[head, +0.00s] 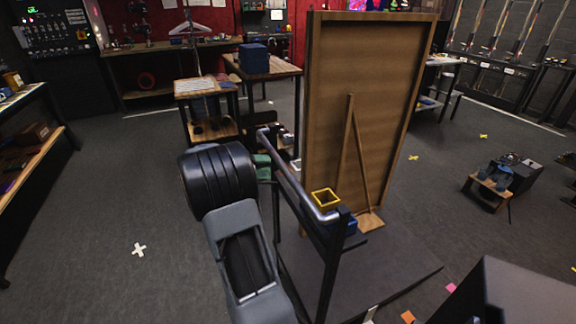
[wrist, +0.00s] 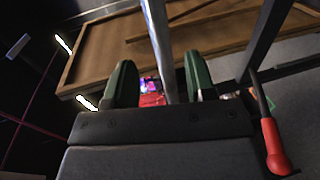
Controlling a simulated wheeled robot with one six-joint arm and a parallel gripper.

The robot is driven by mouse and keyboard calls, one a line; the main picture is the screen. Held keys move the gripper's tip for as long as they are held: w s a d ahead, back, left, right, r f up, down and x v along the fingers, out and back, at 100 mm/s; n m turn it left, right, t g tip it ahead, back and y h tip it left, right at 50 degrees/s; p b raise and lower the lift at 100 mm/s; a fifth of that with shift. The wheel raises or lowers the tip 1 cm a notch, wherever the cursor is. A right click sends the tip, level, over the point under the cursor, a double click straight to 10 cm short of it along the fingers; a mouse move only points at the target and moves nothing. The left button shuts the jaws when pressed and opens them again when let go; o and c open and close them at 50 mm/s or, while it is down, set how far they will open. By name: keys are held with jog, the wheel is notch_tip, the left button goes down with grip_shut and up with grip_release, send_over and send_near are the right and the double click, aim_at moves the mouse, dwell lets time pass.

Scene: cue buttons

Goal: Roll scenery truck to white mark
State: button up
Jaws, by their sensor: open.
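The scenery truck has a dark flat base (head: 395,270), a tall wooden panel (head: 370,60) with a brace, and a metal push rail (head: 295,178) on a dark frame. My gripper (head: 264,168) is at the rail's far left end, partly hidden by my arm. In the wrist view the rail (wrist: 160,35) runs between the two open green fingers, with gaps on both sides. A red-handled lever (wrist: 272,145) hangs on the truck at the right of that view. A white cross mark (head: 139,249) lies on the floor left of my arm.
A small cart (head: 208,88) and a table with a blue box (head: 254,58) stand behind the truck. Shelving (head: 35,160) lines the left side. Yellow crosses (head: 413,157) and a stool (head: 487,190) are at right. The floor around the white cross is clear.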

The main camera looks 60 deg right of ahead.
jog(key=x, duration=0.8)
jog(key=shift+s+d, duration=0.25)
jog(key=shift+f, duration=0.1)
jog(key=shift+c, duration=0.2)
grip_shut()
